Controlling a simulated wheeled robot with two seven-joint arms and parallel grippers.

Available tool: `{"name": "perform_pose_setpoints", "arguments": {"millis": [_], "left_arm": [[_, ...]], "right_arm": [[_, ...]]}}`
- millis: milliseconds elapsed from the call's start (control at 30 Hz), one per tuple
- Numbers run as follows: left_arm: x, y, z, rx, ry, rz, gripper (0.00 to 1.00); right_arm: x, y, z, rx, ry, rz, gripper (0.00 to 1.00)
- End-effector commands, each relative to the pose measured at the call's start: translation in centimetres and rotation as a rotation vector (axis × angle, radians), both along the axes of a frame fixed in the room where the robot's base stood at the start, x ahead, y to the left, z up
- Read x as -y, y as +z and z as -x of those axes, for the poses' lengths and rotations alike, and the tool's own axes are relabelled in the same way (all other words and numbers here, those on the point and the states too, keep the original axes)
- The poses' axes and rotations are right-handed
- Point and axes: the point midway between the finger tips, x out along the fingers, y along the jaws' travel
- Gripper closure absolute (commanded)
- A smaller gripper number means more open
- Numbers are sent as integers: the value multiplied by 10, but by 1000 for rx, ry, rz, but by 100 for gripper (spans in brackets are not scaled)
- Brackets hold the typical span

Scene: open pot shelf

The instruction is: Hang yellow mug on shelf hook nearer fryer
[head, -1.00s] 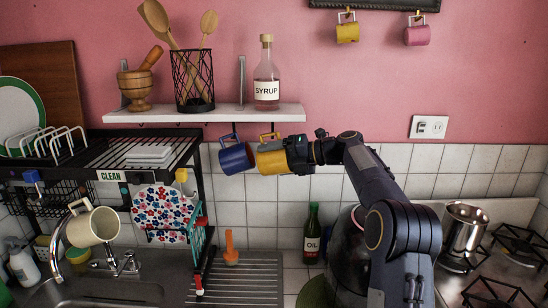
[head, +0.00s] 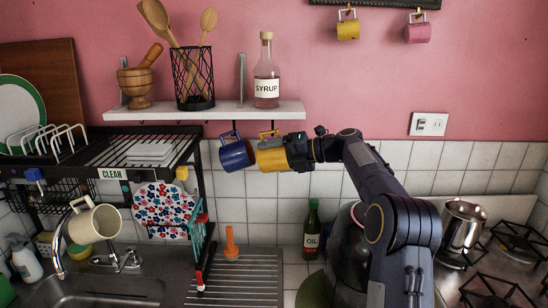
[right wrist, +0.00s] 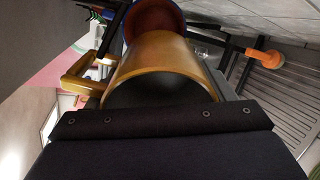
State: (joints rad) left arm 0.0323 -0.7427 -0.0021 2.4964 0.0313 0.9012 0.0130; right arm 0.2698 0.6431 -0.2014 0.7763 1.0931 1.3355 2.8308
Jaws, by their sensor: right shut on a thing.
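The yellow mug (head: 272,158) is under the right part of the white shelf (head: 205,113), handle up, its handle top close below the shelf's underside. My right gripper (head: 297,152) is shut on it from the right. In the right wrist view the mug (right wrist: 165,58) fills the middle, with its handle (right wrist: 75,84) to the left. A blue mug (head: 236,155) hangs under the shelf just left of the yellow one, very close or touching. The hook at the yellow handle is too small to make out, so I cannot tell whether the handle is on it. My left gripper is out of view.
A syrup bottle (head: 266,72) and a wire utensil holder (head: 194,82) stand on the shelf. A dish rack (head: 112,150) is left of the mugs. An oil bottle (head: 312,230) stands below; a dark round appliance (head: 345,240), perhaps the fryer, is partly hidden by my arm.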

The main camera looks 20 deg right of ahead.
Motion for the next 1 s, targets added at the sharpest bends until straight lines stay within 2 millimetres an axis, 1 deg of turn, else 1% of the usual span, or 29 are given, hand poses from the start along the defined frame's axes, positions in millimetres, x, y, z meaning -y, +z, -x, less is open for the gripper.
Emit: {"name": "perform_pose_setpoints", "arguments": {"millis": [600, 1000], "left_arm": [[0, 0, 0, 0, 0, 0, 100], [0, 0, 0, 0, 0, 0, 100]], "right_arm": [[11, -3, -22, 2, 0, 0, 54], [14, -4, -26, 3, -5, -2, 54]]}}
